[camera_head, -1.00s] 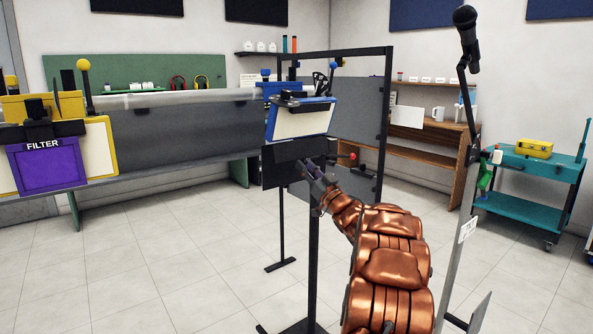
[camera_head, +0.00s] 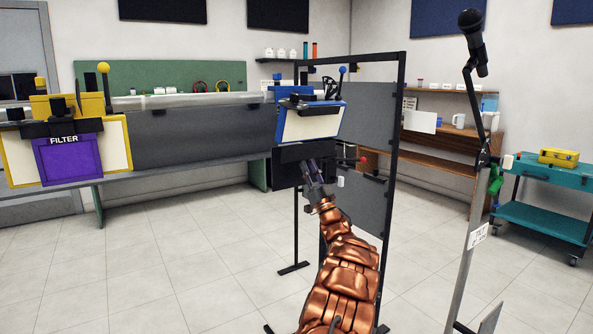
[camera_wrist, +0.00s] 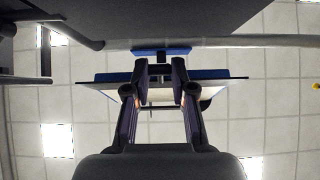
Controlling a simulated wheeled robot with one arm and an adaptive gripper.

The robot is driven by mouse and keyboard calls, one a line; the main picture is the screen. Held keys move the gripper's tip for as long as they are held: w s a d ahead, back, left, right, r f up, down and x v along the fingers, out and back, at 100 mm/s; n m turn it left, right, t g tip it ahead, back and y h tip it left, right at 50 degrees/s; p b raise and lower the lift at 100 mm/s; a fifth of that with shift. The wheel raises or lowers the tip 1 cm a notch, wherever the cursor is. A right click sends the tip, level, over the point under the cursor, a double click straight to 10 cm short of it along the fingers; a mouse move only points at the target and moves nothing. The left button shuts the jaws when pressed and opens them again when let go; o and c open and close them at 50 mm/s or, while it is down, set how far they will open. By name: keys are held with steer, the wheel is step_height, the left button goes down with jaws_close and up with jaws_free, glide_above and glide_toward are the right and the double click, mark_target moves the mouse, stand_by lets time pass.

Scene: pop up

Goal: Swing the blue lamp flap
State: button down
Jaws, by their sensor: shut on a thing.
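A blue-framed panel with a pale face (camera_head: 311,122) stands tilted on a stand near the middle of the head view. A dark panel (camera_head: 288,170) hangs just below it. My gripper (camera_head: 309,168) reaches up in front of that dark panel, under the blue frame. In the wrist view, my gripper (camera_wrist: 160,68) has its two fingers drawn in at a small blue piece (camera_wrist: 161,52), on which it is shut. The blue-edged panel (camera_wrist: 215,74) lies behind the fingers. The head view does not show the contact; no lamp label is readable.
A purple flap marked FILTER (camera_head: 67,158) in a yellow frame is at the left. A black metal frame (camera_head: 397,150) stands close to my arm's right. A microphone stand (camera_head: 477,205) and teal cart (camera_head: 548,170) are further right. Floor at the left front is clear.

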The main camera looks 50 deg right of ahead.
steer(key=shift+r, duration=0.1)
steer(key=c, duration=1)
jaws_free()
steer(key=shift+o, duration=0.2)
steer(key=v, duration=1.2)
